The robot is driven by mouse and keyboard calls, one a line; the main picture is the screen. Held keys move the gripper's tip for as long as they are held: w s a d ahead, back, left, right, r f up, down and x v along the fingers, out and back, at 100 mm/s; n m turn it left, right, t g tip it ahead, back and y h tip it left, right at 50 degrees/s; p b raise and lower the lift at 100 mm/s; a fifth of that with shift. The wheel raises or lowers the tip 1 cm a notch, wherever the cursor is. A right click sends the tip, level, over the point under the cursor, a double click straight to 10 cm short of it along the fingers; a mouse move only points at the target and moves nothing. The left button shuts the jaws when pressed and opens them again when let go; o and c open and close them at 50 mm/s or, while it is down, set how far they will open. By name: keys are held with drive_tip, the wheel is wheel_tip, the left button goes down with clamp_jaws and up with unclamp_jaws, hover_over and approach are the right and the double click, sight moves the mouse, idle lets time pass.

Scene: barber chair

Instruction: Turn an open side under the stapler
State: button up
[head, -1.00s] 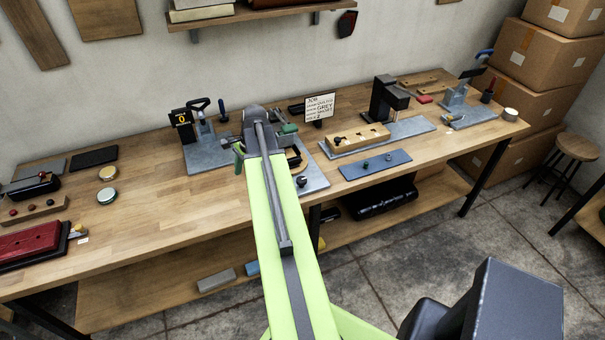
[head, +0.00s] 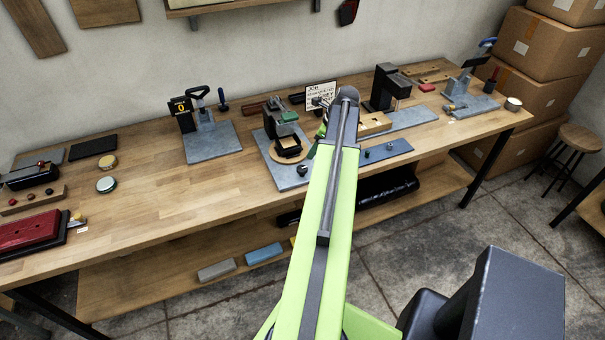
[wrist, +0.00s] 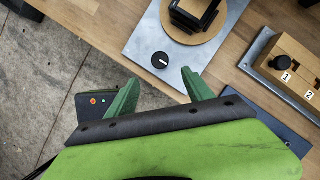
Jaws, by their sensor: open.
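The stapler (head: 281,125) is a dark upright press with a green part, on a grey base plate (head: 283,180). Below its head is a round wooden turntable (head: 272,156) bearing a small black square frame (head: 289,146). In the wrist view the turntable (wrist: 224,44) and frame (wrist: 177,15) are cut off by the top edge, and the stapler head is out of view. A black knob (head: 302,170) with a white mark sits on the plate's front part. My gripper (wrist: 160,76) is open and empty, its green fingertips just short of the knob (wrist: 160,60). In the head view my arm mostly hides it.
Right of the plate stands a wooden block with numbered knobs (wrist: 300,62), and a blue-grey mat (head: 388,151) lies before it. Another press (head: 205,125) stands left. A sign (head: 321,92) stands behind.

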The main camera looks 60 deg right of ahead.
sight(302, 168)
drive_tip(key=b+x, duration=0.9)
drive_tip(key=x, duration=0.3)
drive_tip(key=shift+s+b, duration=0.1)
drive_tip(key=shift+b, duration=0.2)
drive_tip(key=shift+w+f+b, duration=0.25)
drive_tip(key=shift+f+b, duration=0.15)
drive_tip(key=shift+r, duration=0.1)
drive_tip(key=shift+c, duration=0.2)
